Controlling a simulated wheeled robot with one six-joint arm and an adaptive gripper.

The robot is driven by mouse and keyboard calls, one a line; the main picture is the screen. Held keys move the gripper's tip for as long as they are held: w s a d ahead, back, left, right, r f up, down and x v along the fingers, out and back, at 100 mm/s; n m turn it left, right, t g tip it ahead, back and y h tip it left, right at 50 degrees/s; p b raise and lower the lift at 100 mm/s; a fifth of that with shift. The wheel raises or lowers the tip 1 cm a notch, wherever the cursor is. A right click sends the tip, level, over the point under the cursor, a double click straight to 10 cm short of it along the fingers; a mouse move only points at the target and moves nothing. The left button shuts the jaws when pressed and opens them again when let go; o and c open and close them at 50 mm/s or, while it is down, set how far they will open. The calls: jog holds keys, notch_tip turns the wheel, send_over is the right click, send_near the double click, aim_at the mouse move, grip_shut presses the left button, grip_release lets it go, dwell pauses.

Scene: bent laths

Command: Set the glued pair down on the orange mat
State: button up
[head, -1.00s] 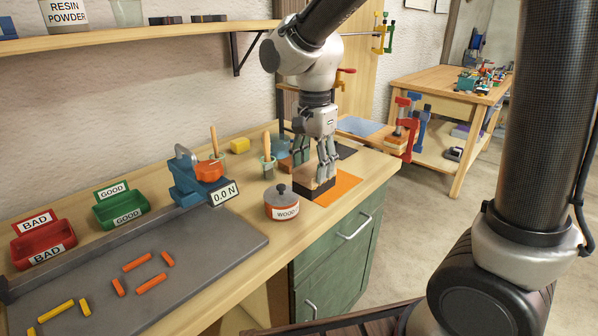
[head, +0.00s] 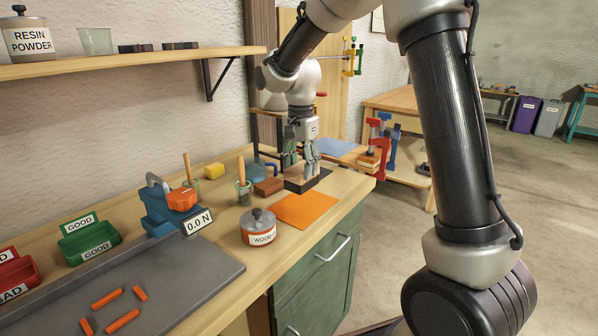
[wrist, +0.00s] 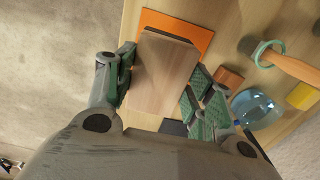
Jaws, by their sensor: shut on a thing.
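The glued pair (wrist: 160,75) is a light wooden block with a dark layer showing at its far end in the wrist view. My gripper (head: 301,164) is shut on the pair, with fingers on both long sides. The pair (head: 302,177) also shows low under the fingers in the head view, behind the orange mat. The orange mat (head: 305,211) lies bare near the front edge of the bench. In the wrist view the orange mat (wrist: 205,38) lies beyond the pair, which partly covers it. I cannot tell the pair's exact height.
A tin labelled WOOD (head: 259,229) stands left of the mat. A brown block (head: 268,187), a jar with a brush (head: 243,191) and a yellow sponge (head: 213,170) are left of my gripper. A blue gauge (head: 170,208) reads 0.0 N. Red and blue clamps (head: 379,148) are at right.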

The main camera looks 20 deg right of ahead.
aim_at(302, 162)
jog(key=w, duration=0.1)
jog(key=w+d, duration=0.1)
jog(key=w, duration=0.2)
jog(key=shift+d+f, duration=0.2)
jog(key=shift+d, duration=0.1)
notch_tip(302, 162, down, 7)
jog(key=shift+w+r, duration=0.1)
jog(key=shift+r, duration=0.1)
jog(key=shift+f, duration=0.6)
jog(key=shift+f, duration=0.6)
jog(key=o, duration=1.1)
